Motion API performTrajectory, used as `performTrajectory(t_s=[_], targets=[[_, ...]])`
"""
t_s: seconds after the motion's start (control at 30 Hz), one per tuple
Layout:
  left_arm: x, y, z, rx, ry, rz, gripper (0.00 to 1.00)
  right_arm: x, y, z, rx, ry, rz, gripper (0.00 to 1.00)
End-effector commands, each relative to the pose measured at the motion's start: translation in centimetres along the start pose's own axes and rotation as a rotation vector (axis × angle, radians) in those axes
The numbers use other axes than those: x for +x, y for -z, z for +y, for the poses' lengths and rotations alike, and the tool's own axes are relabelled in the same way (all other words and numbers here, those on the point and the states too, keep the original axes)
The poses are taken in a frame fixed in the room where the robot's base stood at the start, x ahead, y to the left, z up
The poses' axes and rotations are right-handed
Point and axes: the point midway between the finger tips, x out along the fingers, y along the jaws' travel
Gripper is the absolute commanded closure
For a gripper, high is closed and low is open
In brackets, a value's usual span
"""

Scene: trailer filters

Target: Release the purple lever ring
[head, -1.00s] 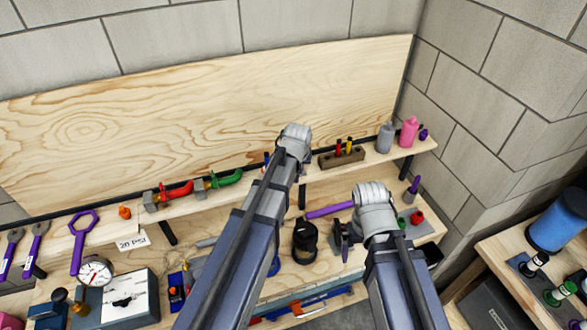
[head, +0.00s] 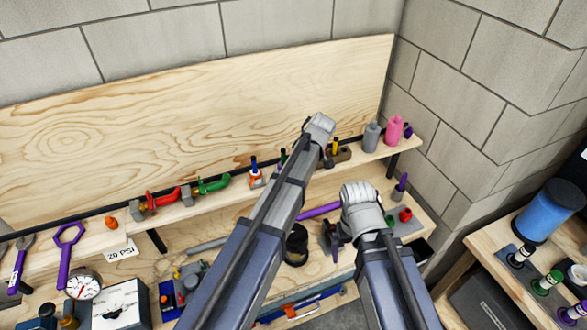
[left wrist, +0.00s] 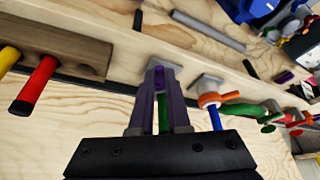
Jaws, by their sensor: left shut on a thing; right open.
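A purple lever (head: 318,211) lies over the lower bench, its left part behind my left arm and its right end hidden behind my right wrist. No ring on it is visible. A black cylinder (head: 296,248) stands just below it, partly covered by my left arm. My right gripper (head: 332,240) is open and points down beside the cylinder, with its fingers below the lever. My left gripper (left wrist: 162,100) is shut on a green handle (left wrist: 163,115) at the upper shelf.
An orange ring piece with a blue handle (left wrist: 215,105) stands close beside the left fingers. A wooden rack (left wrist: 70,40) holds red and yellow handles on the other side. Red (head: 163,198) and green (head: 213,185) valves, a purple ring wrench (head: 68,245) and a gauge (head: 83,285) are further left.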

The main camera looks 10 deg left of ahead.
Motion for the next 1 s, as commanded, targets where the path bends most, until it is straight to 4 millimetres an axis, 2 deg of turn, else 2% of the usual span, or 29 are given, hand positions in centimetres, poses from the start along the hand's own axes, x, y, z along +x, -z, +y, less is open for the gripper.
performTrajectory(t_s=[0.3, 0.83, 0.87, 1.0], targets=[[0.03, 0.02, 0.60, -0.092, 0.037, -0.001, 1.00, 0.00, 0.00, 0.00, 0.000, 0.000, 0.000, 0.00], [0.03, 0.02, 0.62, -0.108, 0.043, -0.002, 1.00, 0.00, 0.00, 0.00, 0.000, 0.000, 0.000, 0.00], [0.03, 0.02, 0.62, -0.108, 0.043, -0.002, 0.82, 0.00, 0.00, 0.00, 0.000, 0.000, 0.000, 0.00], [0.03, 0.03, 0.62, -0.107, 0.043, -0.001, 0.66, 0.00, 0.00, 0.00, 0.000, 0.000, 0.000, 0.00]])
